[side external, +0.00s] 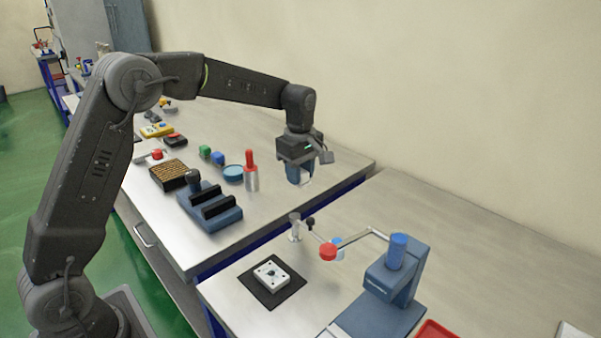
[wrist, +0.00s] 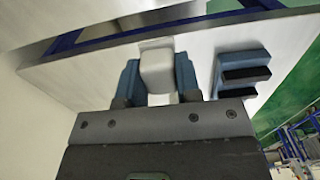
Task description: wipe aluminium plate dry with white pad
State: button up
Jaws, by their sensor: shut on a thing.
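My gripper (side external: 300,174) is in the air over the right part of the far bench in the side external view. In the wrist view my gripper (wrist: 158,84) is shut on a white pad (wrist: 157,68), which sits between its two blue fingers. Only a small white end of the pad (side external: 306,182) shows below the fingers in the side external view. The aluminium plate (side external: 272,272) lies on a dark square mat (side external: 262,289) on the near bench, apart from my gripper. It is a light square block with several dark holes.
A blue stand with two black bars (side external: 210,208) and a red-topped cylinder (side external: 251,173) stand left of my gripper. A swing-arm fixture with a blue cylinder (side external: 398,250) and red knob (side external: 328,252) stands right of the plate. A gap separates the benches.

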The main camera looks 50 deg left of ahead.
jog(key=s+d, duration=0.2)
jog(key=s, duration=0.1)
jog(key=s+d, duration=0.2)
jog(key=s, duration=0.1)
jog(key=s+d, duration=0.2)
jog(key=s, duration=0.1)
jog(key=shift+s+r, duration=0.15)
jog(key=shift+r, duration=0.05)
send_over(267, 269)
jog(key=f, duration=0.1)
jog(key=shift+f, duration=4)
jog(key=shift+d+f, duration=0.15)
jog(key=shift+d, duration=1.35)
jog(key=shift+c, duration=0.4)
jog(key=shift+a, duration=1.5)
notch_tip(267, 269, up, 8)
